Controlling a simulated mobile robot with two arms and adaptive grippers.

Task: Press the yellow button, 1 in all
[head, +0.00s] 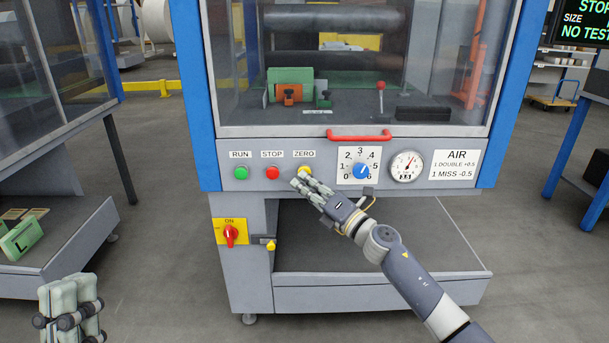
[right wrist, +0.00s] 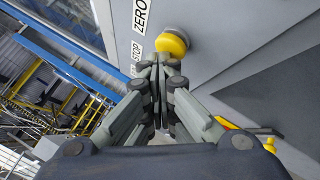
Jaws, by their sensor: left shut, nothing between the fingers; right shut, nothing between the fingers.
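The yellow button (head: 305,171) sits under the ZERO label on the machine's front panel, right of the red STOP button (head: 272,172) and the green RUN button (head: 241,172). My right gripper (head: 298,182) is shut and empty, its fingertips just below and in front of the yellow button, partly covering it. In the right wrist view the yellow button (right wrist: 172,42) shows just beyond the closed fingertips (right wrist: 160,62). I cannot tell whether they touch. My left gripper (head: 70,300) is shut and empty at the lower left, away from the panel.
Right of the button are a blue dial (head: 361,171), a gauge (head: 407,166) and an AIR sign (head: 456,166). A red handle (head: 358,136) juts out above. A red switch on a yellow plate (head: 231,233) is lower left. An open shelf (head: 380,258) lies below the panel.

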